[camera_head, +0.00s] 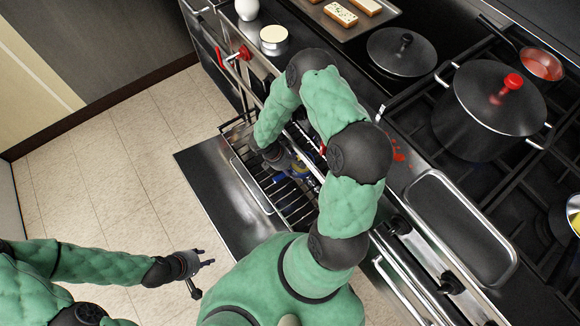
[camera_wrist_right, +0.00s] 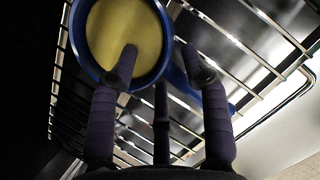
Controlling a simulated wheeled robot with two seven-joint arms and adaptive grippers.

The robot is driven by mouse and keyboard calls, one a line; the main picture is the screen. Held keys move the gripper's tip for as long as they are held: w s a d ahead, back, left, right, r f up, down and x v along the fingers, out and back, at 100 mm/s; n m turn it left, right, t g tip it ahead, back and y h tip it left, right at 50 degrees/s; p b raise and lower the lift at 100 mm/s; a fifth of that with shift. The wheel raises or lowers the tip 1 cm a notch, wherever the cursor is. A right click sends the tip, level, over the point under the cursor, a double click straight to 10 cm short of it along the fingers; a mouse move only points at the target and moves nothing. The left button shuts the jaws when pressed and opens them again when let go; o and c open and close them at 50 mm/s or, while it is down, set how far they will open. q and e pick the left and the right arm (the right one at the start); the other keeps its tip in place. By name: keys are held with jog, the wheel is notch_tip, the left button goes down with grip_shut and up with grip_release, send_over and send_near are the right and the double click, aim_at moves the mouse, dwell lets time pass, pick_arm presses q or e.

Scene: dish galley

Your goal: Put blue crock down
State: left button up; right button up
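The blue crock (camera_wrist_right: 77,38), round with a yellow inside, is on or just over the wire rack (camera_wrist_right: 250,85) in the right wrist view. A blue handle-like part runs from it to the lower right. My right gripper (camera_wrist_right: 161,58) has its fingers apart, one over the yellow inside and one outside the rim. Gaps show beside the rim, so it looks open around it. In the head view, my right arm reaches down to the pulled-out rack (camera_head: 238,178) and hides most of the crock. My left gripper (camera_head: 203,276) is open and empty above the floor.
The open oven door (camera_head: 215,190) lies below the rack. On the stove stand a large black pot (camera_head: 490,100), a lidded pan (camera_head: 400,52) and a red saucepan (camera_head: 542,64). An empty grey tray (camera_head: 455,225) lies on the right. The tiled floor at left is clear.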

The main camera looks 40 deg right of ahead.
jog(key=w+a+r+p, duration=0.5)
jog(key=w+a, duration=0.3)
jog(key=a, duration=0.4)
jog(key=s+a+m+t+y, duration=0.3)
jog(key=s+a+m+y, duration=0.4)
jog(key=s+a+m, duration=0.5)
jog(key=shift+s+r+m+y, duration=0.15)
jog(key=shift+s+m+y, duration=0.25)
jog(key=shift+s+m, duration=0.45)
jog(key=shift+s, duration=0.15)
